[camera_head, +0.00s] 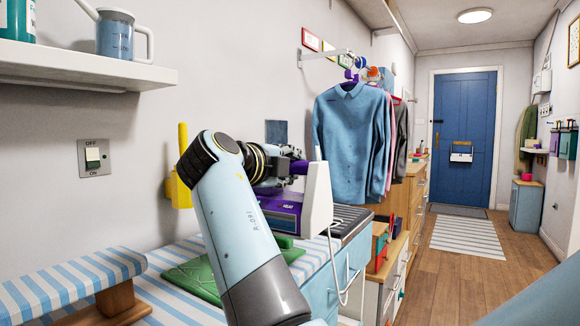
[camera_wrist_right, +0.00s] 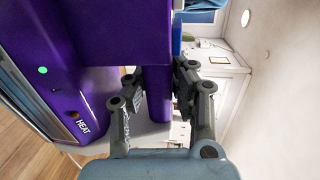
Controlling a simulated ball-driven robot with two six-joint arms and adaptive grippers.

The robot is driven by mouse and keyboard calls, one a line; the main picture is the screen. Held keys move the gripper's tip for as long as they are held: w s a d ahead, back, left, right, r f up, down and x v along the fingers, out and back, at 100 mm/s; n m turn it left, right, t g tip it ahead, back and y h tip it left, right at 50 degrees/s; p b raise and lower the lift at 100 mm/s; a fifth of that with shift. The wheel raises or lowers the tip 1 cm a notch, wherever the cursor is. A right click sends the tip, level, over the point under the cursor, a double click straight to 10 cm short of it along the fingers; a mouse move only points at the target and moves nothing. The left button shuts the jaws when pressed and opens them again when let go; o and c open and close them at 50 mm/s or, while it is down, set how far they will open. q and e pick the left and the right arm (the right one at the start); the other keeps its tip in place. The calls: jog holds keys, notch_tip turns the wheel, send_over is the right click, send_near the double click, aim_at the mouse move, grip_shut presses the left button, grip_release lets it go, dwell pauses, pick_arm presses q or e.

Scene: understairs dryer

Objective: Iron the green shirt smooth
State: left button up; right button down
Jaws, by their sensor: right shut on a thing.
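The green shirt (camera_head: 192,278) lies on the blue-and-white striped ironing surface (camera_head: 165,308), partly hidden behind my right arm. The iron (camera_head: 283,215) is purple with a white end and a HEAT label. It is at the far end of the striped surface, beside a dark ribbed rest (camera_head: 350,217); its underside is hidden, so I cannot tell what it touches. My right gripper (camera_head: 292,165) is shut on its purple handle. In the right wrist view the fingers (camera_wrist_right: 157,95) sit either side of the handle, beside the iron's purple body (camera_wrist_right: 85,95) with a green light. My left gripper is not in view.
A small striped sleeve board (camera_head: 70,280) stands at the near left. A white cord (camera_head: 343,280) hangs from the iron's side. A yellow item (camera_head: 180,190) and a switch (camera_head: 93,157) are on the wall. Shirts (camera_head: 350,140) hang beyond. The floor (camera_head: 455,275) at right is clear.

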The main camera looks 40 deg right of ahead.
aim_at(288, 196)
notch_tip(288, 196, down, 4)
jog(key=b, duration=0.3)
jog(key=shift+f+b, duration=0.9)
jog(key=shift+b, duration=0.3)
jog(key=shift+f+b, duration=0.65)
jog(key=shift+b, duration=0.05)
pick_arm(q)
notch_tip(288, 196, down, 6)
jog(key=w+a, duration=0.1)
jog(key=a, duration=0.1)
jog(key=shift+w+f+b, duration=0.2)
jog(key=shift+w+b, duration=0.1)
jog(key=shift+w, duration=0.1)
pick_arm(e)
jog(key=shift+f, duration=0.2)
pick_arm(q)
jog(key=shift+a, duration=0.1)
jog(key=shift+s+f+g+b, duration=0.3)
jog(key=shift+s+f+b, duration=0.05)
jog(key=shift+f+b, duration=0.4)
pick_arm(e)
jog(key=shift+f, duration=0.65)
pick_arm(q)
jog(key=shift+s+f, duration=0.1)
